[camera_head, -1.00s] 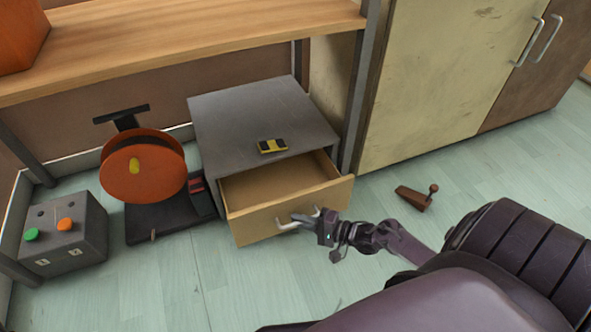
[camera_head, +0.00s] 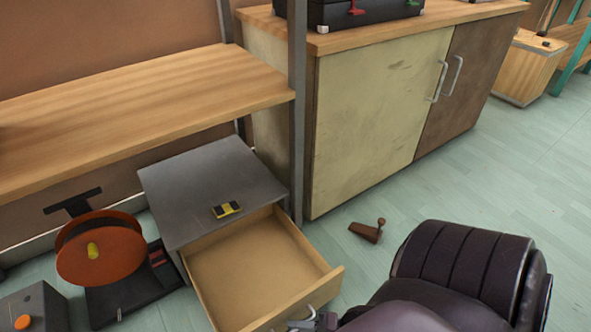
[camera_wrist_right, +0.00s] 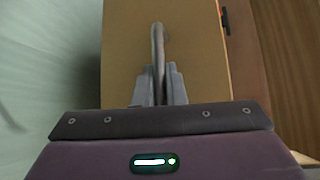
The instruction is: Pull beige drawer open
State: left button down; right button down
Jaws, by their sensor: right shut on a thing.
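The beige drawer (camera_head: 247,268) is pulled well out of the grey cabinet (camera_head: 207,186), and its inside looks empty. Its front panel also shows in the right wrist view (camera_wrist_right: 120,50). The drawer has a curved metal handle (camera_wrist_right: 158,40) on its front. My right gripper (camera_wrist_right: 160,85) is shut on this handle, with a finger on each side of it. In the head view the right gripper (camera_head: 315,321) is at the bottom edge, partly cut off. My left gripper is not in view.
A yellow and black object (camera_head: 226,210) lies on top of the cabinet. An orange reel (camera_head: 100,252) on a dark base stands to its left. A brown wedge with a knob (camera_head: 367,231) lies on the floor to the right. A large cupboard (camera_head: 370,120) stands behind.

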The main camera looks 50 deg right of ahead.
jog(key=c, duration=1.5)
grip_release()
jog(key=p+v, duration=0.1)
jog(key=v, duration=0.7)
jog(key=shift+w, duration=0.1)
